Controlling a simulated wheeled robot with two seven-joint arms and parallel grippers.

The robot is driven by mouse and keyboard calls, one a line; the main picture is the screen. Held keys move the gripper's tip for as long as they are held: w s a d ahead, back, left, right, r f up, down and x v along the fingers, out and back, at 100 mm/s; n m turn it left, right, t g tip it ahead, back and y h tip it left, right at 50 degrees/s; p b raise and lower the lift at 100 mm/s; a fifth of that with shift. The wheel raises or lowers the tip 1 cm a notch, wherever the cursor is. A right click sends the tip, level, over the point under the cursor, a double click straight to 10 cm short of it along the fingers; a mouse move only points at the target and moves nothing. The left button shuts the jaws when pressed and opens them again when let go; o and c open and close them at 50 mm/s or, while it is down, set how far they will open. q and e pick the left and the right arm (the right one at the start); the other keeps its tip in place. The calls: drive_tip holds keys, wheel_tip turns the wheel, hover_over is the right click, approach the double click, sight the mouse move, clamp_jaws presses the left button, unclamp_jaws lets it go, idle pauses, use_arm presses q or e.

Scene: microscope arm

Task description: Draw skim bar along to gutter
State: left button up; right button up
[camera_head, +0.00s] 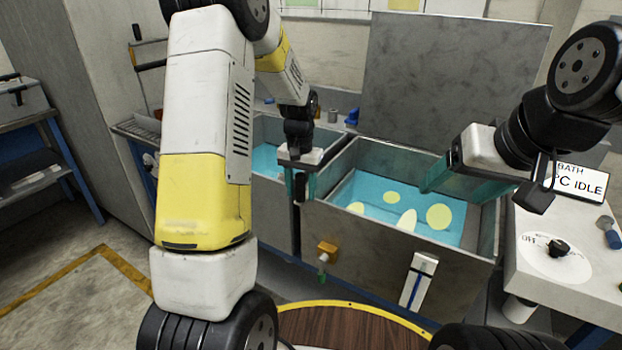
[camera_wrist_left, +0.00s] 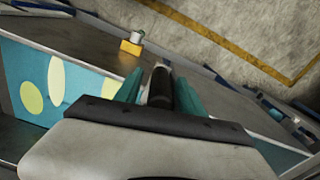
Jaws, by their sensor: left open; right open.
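The bath (camera_head: 345,238) is a grey tank of blue liquid (camera_head: 375,192) with pale yellow patches (camera_head: 440,216) on it. My left gripper (camera_head: 300,186) is open at the tank's left wall. In the left wrist view, a dark rounded piece (camera_wrist_left: 160,86) stands between its teal fingers (camera_wrist_left: 158,92). I cannot tell whether this is the skim bar's handle or whether the fingers touch it. The rest of the bar is not clearly visible. My right gripper (camera_head: 438,176) is open above the tank's right part. I cannot clearly make out the gutter.
A raised grey panel (camera_head: 450,75) stands behind the tank. A second blue-filled tank (camera_head: 266,158) adjoins on the left. A yellow tap (camera_head: 327,250) and a white gauge plate (camera_head: 418,284) protrude in front. A control box (camera_head: 570,265) with a knob and display stands right.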

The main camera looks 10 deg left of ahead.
use_arm(q)
drive_tip(key=shift+c, duration=0.5)
clamp_jaws()
idle(0.8)
